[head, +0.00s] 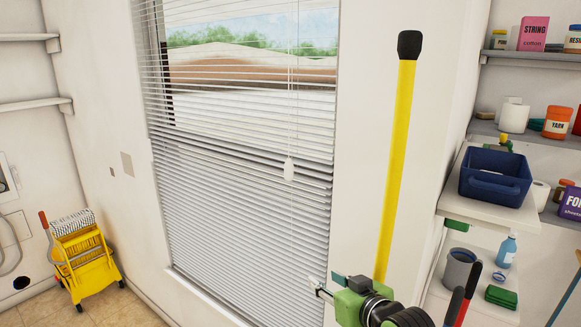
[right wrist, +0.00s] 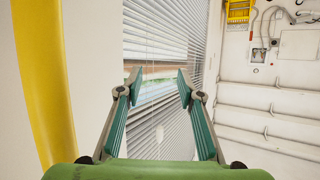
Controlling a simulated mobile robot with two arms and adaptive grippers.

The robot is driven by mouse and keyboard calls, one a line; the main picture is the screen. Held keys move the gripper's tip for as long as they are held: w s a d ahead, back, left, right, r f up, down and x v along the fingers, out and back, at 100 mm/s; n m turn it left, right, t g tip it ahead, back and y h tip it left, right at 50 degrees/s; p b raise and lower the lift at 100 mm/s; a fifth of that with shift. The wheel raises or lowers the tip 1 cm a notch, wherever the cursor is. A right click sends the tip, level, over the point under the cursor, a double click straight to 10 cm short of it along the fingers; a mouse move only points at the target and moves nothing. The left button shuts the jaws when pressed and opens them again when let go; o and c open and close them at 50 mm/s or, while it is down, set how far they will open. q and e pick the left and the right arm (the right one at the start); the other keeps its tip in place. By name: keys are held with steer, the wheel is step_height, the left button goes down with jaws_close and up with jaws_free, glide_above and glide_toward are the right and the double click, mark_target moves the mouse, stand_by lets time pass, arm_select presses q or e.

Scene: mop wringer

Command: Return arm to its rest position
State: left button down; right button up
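My right gripper (head: 322,286) is at the lower middle of the head view, in front of the window blinds and the wall. In the right wrist view its two teal-padded fingers (right wrist: 158,88) are spread apart, with nothing between them. A yellow pole (head: 395,165) with a black end cap stands nearly upright behind my right gripper; its lower end is hidden. The pole (right wrist: 40,85) is beside the gripper at the left of the right wrist view, outside the fingers. My left gripper is not in view.
A yellow mop bucket (head: 92,279) with a wringer stands on the floor at the far left. White blinds (head: 240,180) cover the window. Shelves at the right hold a blue bin (head: 494,190), a grey bucket (head: 459,270) and several small goods.

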steer(key=s+d+f+m+g+h, duration=0.1)
steer(key=s+d+f+g, duration=0.1)
steer(key=s+f, duration=0.5)
steer(key=s+d+f+g+h, duration=0.1)
steer(key=s+d+f+g, duration=0.15)
steer(key=s+f, duration=0.45)
steer(key=s+d+f+m+g+h, duration=0.15)
steer(key=s+d+f, duration=0.25)
steer(key=s, duration=0.7)
steer(key=s+d+f+n+g+h, duration=0.1)
steer(key=s+d+f+g+h, duration=0.2)
steer(key=s, duration=0.8)
steer(key=s+f+g+y+b, duration=0.1)
steer(key=s+f+b, duration=0.1)
steer(key=f, duration=1.5)
steer(key=s+f+b, duration=0.2)
steer(key=f, duration=1.5)
steer(key=s+d+f+g+b, duration=0.1)
steer(key=s+d+f+b, duration=0.2)
steer(key=s+f, duration=1.3)
steer(key=shift+f+g, duration=0.3)
steer(key=shift+f, duration=0.3)
